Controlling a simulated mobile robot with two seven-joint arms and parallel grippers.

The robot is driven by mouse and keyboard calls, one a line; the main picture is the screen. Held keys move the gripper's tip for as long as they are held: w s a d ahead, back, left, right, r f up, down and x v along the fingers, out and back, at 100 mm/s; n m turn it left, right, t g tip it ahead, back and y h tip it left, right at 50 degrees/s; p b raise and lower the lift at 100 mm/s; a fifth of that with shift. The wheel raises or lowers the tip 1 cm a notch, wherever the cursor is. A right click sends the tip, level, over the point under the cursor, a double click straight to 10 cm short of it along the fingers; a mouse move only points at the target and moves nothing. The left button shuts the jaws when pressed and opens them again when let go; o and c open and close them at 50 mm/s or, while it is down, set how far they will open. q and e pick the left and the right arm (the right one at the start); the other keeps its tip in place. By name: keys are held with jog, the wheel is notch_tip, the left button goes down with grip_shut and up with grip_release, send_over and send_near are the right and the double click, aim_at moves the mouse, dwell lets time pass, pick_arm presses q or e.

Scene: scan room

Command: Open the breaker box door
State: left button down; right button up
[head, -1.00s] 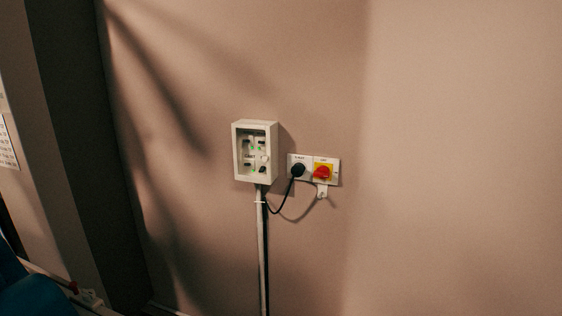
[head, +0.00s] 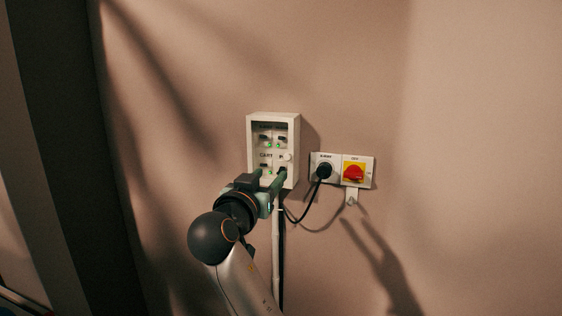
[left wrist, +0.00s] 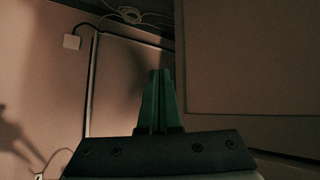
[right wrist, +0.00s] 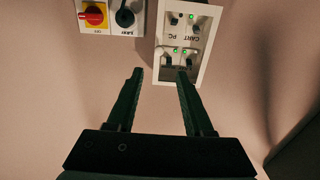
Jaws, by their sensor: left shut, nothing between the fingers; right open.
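The white breaker box (head: 294,133) is fixed to the wall, with switches, green lights and a small pale knob (head: 289,157) on the right of its front. Its door seems to be shut, but I cannot tell it clearly from the frame. My right gripper (head: 272,175) is open in front of the box's lower part and hides some of it. In the right wrist view the box (right wrist: 205,62) appears upside down beyond the open fingers (right wrist: 160,74), with nothing between them. My left gripper (left wrist: 160,72) is shut and empty, away from the box.
Right of the box is a wall plate with a black plug (head: 324,170) and a red rotary switch (head: 354,173). A black cable loops below them. A pale conduit (head: 275,245) runs down from the box. The wall further right is clear.

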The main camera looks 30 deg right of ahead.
aim_at(287, 157)
jog(key=p+x, duration=0.1)
jog(key=x, duration=1.1)
jog(key=shift+d+p, duration=0.15)
jog(key=shift+p, duration=0.2)
grip_shut()
dwell(0.8)
